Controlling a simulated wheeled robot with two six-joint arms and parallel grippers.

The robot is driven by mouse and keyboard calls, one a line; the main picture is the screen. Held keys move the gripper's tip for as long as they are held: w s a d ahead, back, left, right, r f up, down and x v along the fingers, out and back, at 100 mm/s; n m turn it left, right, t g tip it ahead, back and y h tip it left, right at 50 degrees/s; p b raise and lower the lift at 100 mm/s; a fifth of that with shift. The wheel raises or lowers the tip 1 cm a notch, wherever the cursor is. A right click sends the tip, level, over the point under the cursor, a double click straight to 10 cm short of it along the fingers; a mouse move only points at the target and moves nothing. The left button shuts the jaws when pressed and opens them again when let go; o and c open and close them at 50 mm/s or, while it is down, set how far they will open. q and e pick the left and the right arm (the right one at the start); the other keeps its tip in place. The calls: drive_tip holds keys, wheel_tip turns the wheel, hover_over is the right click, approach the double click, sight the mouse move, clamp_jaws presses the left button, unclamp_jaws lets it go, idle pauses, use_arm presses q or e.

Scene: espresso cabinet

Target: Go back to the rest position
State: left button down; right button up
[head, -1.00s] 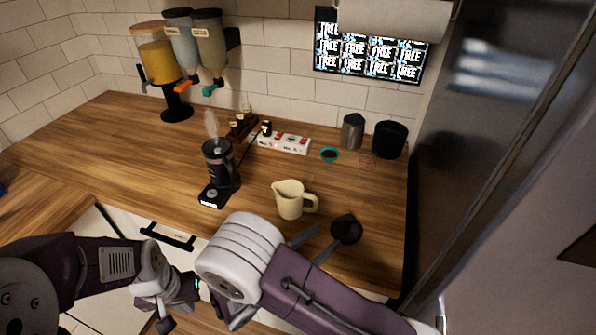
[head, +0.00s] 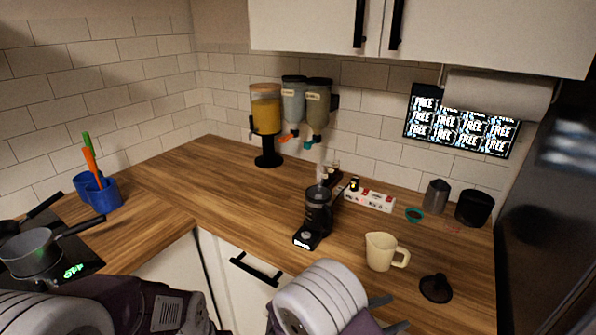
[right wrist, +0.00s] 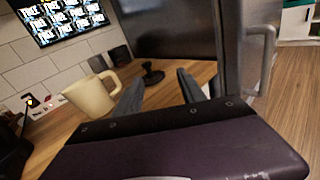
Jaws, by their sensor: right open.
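My right gripper (head: 388,314) shows at the lower edge of the head view, partly behind my own arm. Its two grey fingers are apart, with nothing between them. In the right wrist view the spread fingers (right wrist: 160,88) point toward the counter, with the cream pitcher (right wrist: 91,97) to their left and the black tamper-like piece (right wrist: 152,73) beyond the gap. In the head view the cream pitcher (head: 380,251) and the black piece (head: 436,288) stand on the counter, apart from the gripper. My left arm is at the lower left; its gripper is out of sight.
The wooden counter (head: 225,178) carries a black coffee grinder (head: 316,215), a red-and-white power strip (head: 370,199) and dispensers (head: 266,115). A pan (head: 32,252) sits on the stove at left, beside a blue utensil holder (head: 106,196). A dark fridge-like surface (head: 550,190) bounds the right.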

drive_tip(key=s+d+r+m+g, duration=0.1)
drive_tip(key=d+r+m+g, duration=0.1)
drive_tip(key=d+m+g, duration=0.3)
drive_tip(key=s+d+f+m+g+y+p, duration=0.1)
drive_tip(key=s+d+m+g+y, duration=0.1)
drive_tip(key=s+m+g+y, duration=0.3)
drive_tip(key=s+d+f+m+g+y+p, duration=0.1)
drive_tip(key=s+d+f+m+y, duration=0.2)
drive_tip(key=s, duration=0.5)
use_arm(q)
drive_tip(key=shift+w+d+r, duration=0.1)
drive_tip(key=shift+d+r, duration=0.15)
drive_tip(key=shift+r, duration=0.7)
use_arm(e)
drive_tip(key=w+a+f+m+t+y, duration=0.3)
drive_tip(key=w+a+m+t+y, duration=0.3)
drive_tip(key=a, duration=0.5)
drive_tip(key=w+m+y, duration=0.1)
drive_tip(key=m+y, duration=0.1)
drive_tip(key=shift+a+f+y, duration=0.3)
drive_tip(key=shift+f+y, duration=0.1)
drive_tip(key=shift+s, duration=0.1)
